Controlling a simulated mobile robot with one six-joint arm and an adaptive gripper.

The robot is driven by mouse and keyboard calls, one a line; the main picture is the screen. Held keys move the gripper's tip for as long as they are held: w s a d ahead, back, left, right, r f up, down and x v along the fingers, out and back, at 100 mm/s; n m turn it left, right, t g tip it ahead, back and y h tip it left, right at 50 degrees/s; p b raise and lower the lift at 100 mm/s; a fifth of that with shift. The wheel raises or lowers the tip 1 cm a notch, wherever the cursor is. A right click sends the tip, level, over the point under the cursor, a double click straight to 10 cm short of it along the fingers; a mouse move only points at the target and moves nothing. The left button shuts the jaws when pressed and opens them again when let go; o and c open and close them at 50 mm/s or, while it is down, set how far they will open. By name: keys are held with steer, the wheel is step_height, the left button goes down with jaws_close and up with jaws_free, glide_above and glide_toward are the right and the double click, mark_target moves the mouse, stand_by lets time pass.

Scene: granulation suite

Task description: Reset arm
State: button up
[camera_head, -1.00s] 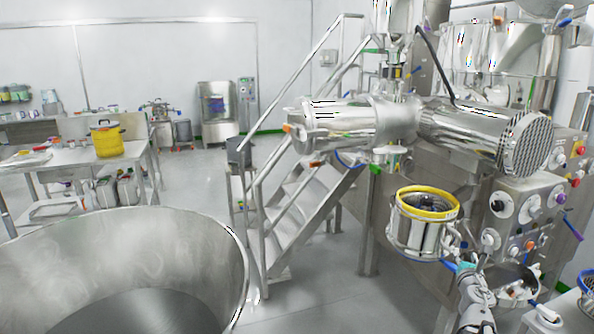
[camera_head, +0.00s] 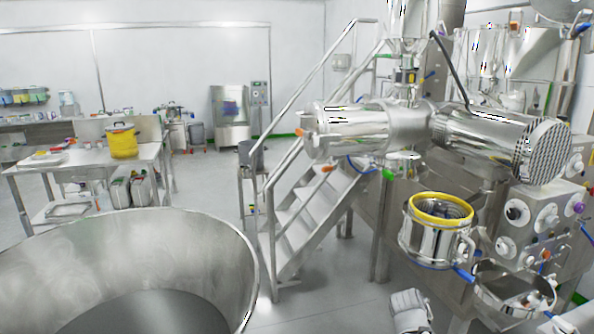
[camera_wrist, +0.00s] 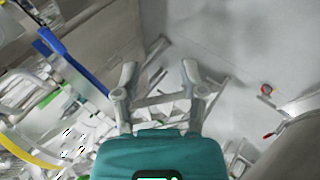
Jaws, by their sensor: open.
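My gripper (camera_wrist: 159,72) is open in the wrist view, with its two grey fingers spread and nothing between them. Pale floor and blurred metal parts show beyond the fingers. In the head view only a grey-white part of my arm shows at the bottom edge, below and left of the steel vessel with a yellow rim (camera_head: 436,236). The fingers cannot be made out in the head view. The arm part appears apart from the vessel.
A large steel bowl (camera_head: 240,262) fills the lower left. Metal stairs (camera_head: 310,215) and the granulating machine (camera_head: 345,130) stand at centre and right. A steel table (camera_head: 75,158) holds a yellow pot (camera_head: 122,142).

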steer(key=s+a+f+m+g+y, duration=0.2)
steer(key=s+a+y, duration=0.1)
steer(key=a, duration=0.5)
steer(key=s+a+f+m+g+y, duration=0.2)
steer(key=s+a, duration=0.3)
steer(key=a, duration=0.4)
steer(key=shift+s+f+m+g+y, duration=0.3)
steer(key=shift+m+g+y, duration=0.25)
steer(key=shift+g, duration=0.25)
